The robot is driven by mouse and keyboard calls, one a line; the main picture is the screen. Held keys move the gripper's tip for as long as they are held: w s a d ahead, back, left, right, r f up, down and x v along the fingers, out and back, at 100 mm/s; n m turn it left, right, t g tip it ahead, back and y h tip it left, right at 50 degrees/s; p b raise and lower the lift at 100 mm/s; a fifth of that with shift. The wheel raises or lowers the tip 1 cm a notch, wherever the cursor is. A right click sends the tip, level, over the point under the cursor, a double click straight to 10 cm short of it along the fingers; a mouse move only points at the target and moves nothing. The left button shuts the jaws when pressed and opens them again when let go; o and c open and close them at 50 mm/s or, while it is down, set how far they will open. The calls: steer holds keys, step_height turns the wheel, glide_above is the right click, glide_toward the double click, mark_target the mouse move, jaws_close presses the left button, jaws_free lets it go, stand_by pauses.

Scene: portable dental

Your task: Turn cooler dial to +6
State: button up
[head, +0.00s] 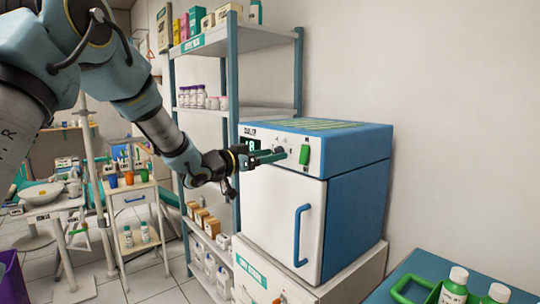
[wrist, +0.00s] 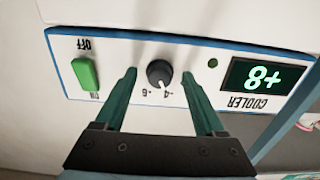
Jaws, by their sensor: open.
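The cooler (head: 283,205) is a white and blue box with a blue door handle. Its dark round dial (wrist: 159,73) is on the front panel, between a lit display (wrist: 263,76) and a green switch (wrist: 86,73). The wrist view is upside down; the display reads +8 when turned upright. Small marks, seemingly a 4 and a 6, sit beside the dial; their signs are hard to read. A pale pointer line shows on the dial's lower edge in the wrist view. My gripper (wrist: 159,76) is open, with one finger on each side of the dial and visible gaps to it.
A blue-framed shelf (head: 232,90) with bottles and boxes stands behind my arm. The cooler rests on a white cabinet (head: 262,275). A blue surface with a green tray (head: 409,287) and white bottles (head: 455,282) is at lower right.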

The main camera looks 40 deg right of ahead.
jaws_close()
stand_by(0.4)
steer(key=shift+f+m+b, duration=0.1)
steer(key=shift+m+b, duration=0.2)
steer(key=shift+b, duration=0.15)
steer(key=shift+w+m+b, duration=0.1)
steer(key=shift+m+b, duration=4.4)
steer(key=shift+b, duration=1.05)
jaws_free()
